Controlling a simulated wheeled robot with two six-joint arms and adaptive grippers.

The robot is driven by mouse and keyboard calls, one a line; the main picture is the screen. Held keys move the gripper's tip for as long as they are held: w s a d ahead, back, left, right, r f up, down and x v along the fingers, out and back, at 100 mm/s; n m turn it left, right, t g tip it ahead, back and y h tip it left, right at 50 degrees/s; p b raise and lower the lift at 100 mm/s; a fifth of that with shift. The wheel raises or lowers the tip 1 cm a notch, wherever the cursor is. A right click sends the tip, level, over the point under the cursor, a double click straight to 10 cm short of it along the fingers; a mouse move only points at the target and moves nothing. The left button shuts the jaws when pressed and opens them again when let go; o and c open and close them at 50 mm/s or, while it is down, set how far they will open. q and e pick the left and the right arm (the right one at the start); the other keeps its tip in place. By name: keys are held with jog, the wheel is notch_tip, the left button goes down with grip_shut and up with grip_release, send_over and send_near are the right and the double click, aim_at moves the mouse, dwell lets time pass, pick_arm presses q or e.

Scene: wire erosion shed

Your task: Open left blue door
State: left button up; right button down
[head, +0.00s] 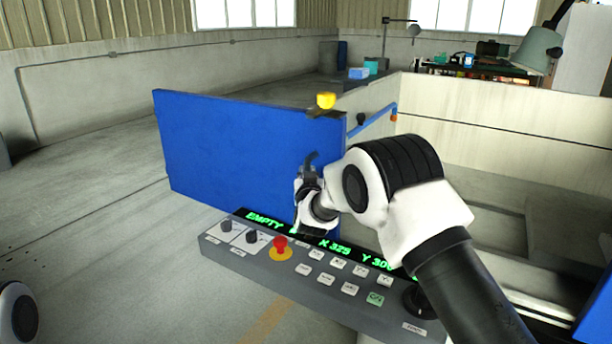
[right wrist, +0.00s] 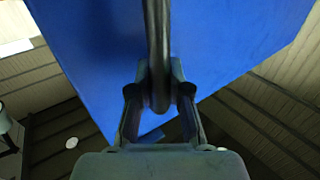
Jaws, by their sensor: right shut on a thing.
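The left blue door (head: 235,150) is a flat panel on the left of the head view, standing out at an angle from the pale machine enclosure. Its blue face also fills much of the right wrist view (right wrist: 225,50). A dark bar handle (right wrist: 158,45) runs down the middle of the right wrist view. My right gripper (head: 309,172) is at the door's right part in the head view. Its two fingers (right wrist: 160,103) are shut on the handle, one on each side. My arm hides part of the door and enclosure. My left gripper is not in view.
A grey control panel (head: 240,262) with a red stop button (head: 281,243) and green display stands just below my right gripper. Another blue panel edge (head: 598,312) shows at lower right. Open floor (head: 90,230) lies to the left. A cluttered bench (head: 475,70) is behind.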

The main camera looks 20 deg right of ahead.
jog(key=shift+f, duration=0.1)
jog(key=c, duration=1.1)
grip_release()
jog(key=shift+s, duration=0.1)
jog(key=v, duration=1.2)
jog(key=shift+d, duration=0.1)
